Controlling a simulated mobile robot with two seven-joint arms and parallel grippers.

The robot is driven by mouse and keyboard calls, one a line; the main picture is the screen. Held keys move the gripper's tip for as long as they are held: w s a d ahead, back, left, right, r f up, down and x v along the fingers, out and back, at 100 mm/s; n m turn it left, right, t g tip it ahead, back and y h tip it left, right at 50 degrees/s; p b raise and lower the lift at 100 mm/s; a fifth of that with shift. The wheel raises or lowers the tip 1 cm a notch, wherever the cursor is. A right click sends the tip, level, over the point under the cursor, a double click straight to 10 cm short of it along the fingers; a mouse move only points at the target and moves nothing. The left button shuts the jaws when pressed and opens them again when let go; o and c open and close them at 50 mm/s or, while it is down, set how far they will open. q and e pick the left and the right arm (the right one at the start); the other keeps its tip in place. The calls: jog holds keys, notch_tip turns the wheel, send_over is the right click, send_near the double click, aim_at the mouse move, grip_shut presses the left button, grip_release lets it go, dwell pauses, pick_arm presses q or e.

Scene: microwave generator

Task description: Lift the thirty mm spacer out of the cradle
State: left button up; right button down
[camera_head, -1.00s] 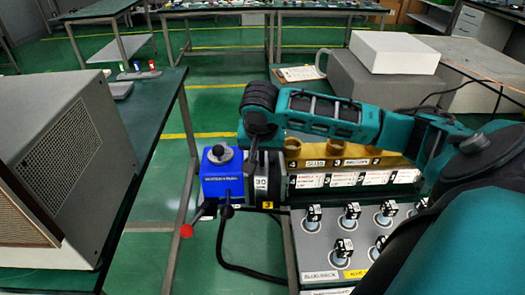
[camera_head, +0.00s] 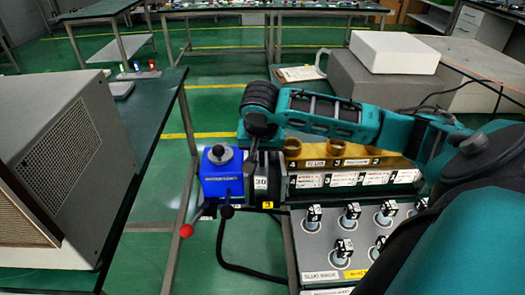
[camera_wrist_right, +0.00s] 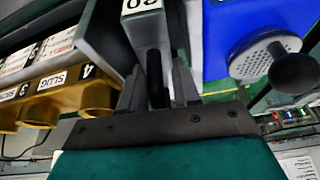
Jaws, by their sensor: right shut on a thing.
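The thirty mm spacer (camera_head: 261,183) carries a white label reading 30 and stands upright in its slot, between the blue box and the white-labelled rack. My right gripper (camera_head: 260,152) comes down on it from above. In the right wrist view my right gripper (camera_wrist_right: 157,90) is shut on a dark upright part of the spacer (camera_wrist_right: 153,62), with one finger on each side. The 30 label is cut off at the top of that view. The cradle is mostly hidden by the spacer and gripper; a yellow tag marked 3 shows below. My left gripper is not in view.
The blue box (camera_head: 221,175) with a grey knob stands close to the left of the spacer, with a red-tipped lever (camera_head: 187,230) below. A gold slug rack (camera_head: 330,150) is close on the right. A panel of labelled slugs (camera_head: 345,235) lies in front.

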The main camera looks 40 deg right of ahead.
dwell(0.4)
jog(key=shift+r, duration=0.15)
jog(key=shift+w+r, duration=0.1)
jog(key=shift+r, duration=0.3)
notch_tip(320, 180, up, 19)
jog(key=p, duration=0.4)
